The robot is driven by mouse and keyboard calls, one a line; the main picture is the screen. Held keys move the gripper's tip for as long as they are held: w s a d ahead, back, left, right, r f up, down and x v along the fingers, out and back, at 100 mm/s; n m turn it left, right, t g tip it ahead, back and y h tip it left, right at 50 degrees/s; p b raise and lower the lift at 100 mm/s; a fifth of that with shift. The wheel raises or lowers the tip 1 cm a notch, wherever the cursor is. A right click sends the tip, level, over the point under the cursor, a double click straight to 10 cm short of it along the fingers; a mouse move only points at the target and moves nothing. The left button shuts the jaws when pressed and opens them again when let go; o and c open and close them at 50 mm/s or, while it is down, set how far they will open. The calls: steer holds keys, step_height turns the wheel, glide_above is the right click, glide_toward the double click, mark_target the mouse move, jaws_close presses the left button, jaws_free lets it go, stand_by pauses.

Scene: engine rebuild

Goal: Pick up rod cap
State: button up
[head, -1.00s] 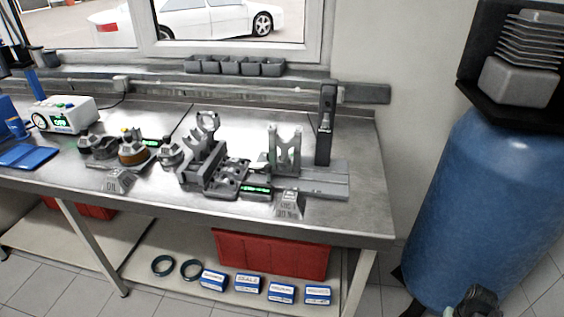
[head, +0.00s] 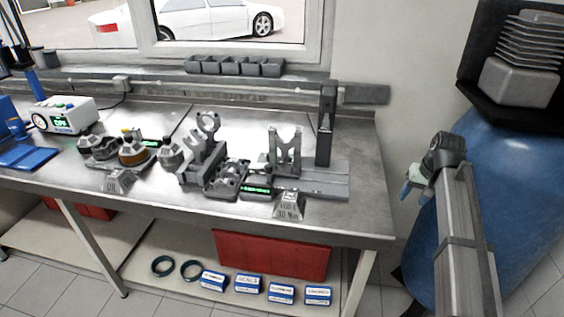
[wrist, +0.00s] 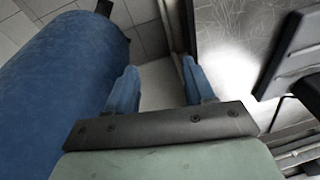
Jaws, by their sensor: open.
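My gripper (head: 408,184) is raised to the right of the workbench, in front of the blue tank. Its two blue fingers stand apart with nothing between them in the wrist view (wrist: 158,88). A grey upright part with a ring-shaped top (head: 208,124), like a connecting rod, stands in a vise-like fixture (head: 196,170) at mid-bench. A low grey block with small dark details (head: 228,180) lies just right of it. The rod cap is too small to single out for sure among these grey parts. My gripper is well apart from them all.
A grey forked stand (head: 285,150) and a tall dark post (head: 325,130) stand on the bench's right part. Round-topped stations (head: 132,152) and a white device (head: 64,114) are at left. The blue tank (head: 520,190) is close to my arm. The bench's front right corner (head: 365,215) is clear.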

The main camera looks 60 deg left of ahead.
steer(key=s+a+r+m+g+y, duration=0.1)
steer(key=s+a+r, duration=0.4)
steer(key=r, duration=0.4)
steer(key=s+a+r+m+y, duration=0.1)
steer(key=s+a+r, duration=0.2)
steer(key=a+r, duration=0.45)
steer(key=s+a+r+m+g, duration=0.4)
steer(key=s+r+m+g, duration=0.2)
steer(key=s+r+m, duration=0.4)
steer(key=s+a+r+m+g, duration=0.5)
steer(key=s+r+m, duration=0.25)
steer(key=s, duration=0.35)
steer(key=n+t+h, duration=0.2)
steer(key=n+t, duration=0.1)
steer(key=t, duration=0.6)
glide_above(234, 160)
steer(key=w+d, duration=0.2)
steer(key=d, duration=0.1)
step_height(234, 160, down, 22)
steer(key=x, duration=1.4)
steer(key=shift+w+a+f, duration=0.1)
steer(key=shift+w+f, duration=0.05)
steer(key=shift+w, duration=0.25)
steer(key=shift+c, duration=0.4)
